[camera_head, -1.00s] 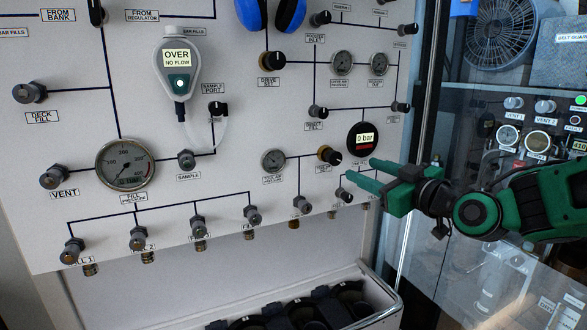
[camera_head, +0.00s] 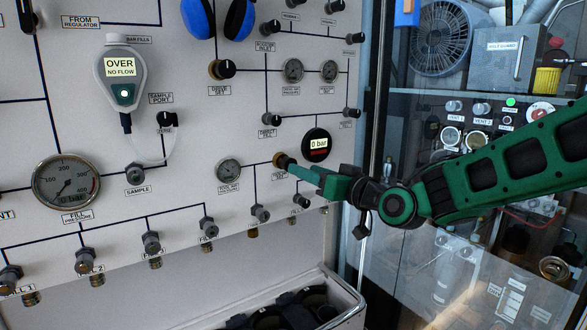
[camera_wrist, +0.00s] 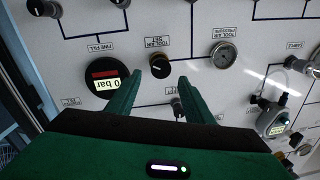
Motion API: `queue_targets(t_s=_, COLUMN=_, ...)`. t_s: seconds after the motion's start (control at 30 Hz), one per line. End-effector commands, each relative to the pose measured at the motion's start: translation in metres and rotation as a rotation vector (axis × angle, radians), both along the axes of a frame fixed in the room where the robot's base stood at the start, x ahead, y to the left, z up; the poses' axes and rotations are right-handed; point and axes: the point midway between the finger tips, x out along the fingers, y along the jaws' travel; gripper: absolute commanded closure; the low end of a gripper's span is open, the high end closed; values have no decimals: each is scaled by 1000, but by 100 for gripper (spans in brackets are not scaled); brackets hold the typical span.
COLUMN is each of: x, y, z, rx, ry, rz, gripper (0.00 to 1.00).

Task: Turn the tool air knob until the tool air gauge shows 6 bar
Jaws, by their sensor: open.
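The tool air knob (camera_head: 285,161), black with a brass collar, sticks out of the white panel. In the wrist view the tool air knob (camera_wrist: 159,66) is between the lines of the two fingers, just beyond their tips. My gripper (camera_head: 294,168) is open, its green fingertips close to the knob at its right in the head view. In the wrist view my gripper (camera_wrist: 159,78) has its fingers apart with nothing between them; contact cannot be told. The tool air gauge (camera_head: 229,170) is a small round dial left of the knob; it also shows in the wrist view (camera_wrist: 222,54). Its needle is too small to read.
A round black digital gauge (camera_head: 317,145) reading 0 bar is just right of the knob. A valve knob (camera_head: 260,213) sits below. A grey meter (camera_head: 120,75) reading OVER NO FLOW hangs at the upper left. An open bin (camera_head: 290,310) stands below the panel.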

Motion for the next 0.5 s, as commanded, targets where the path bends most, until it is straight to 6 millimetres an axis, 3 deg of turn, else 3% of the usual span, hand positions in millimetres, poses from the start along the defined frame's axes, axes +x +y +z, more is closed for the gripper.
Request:
queue_targets(t_s=0.3, x=37, y=30, z=0, rx=2, ry=-1, rz=2, gripper=53)
queue_targets(t_s=0.5, x=49, y=39, z=0, rx=0, ry=0, rz=1, gripper=53)
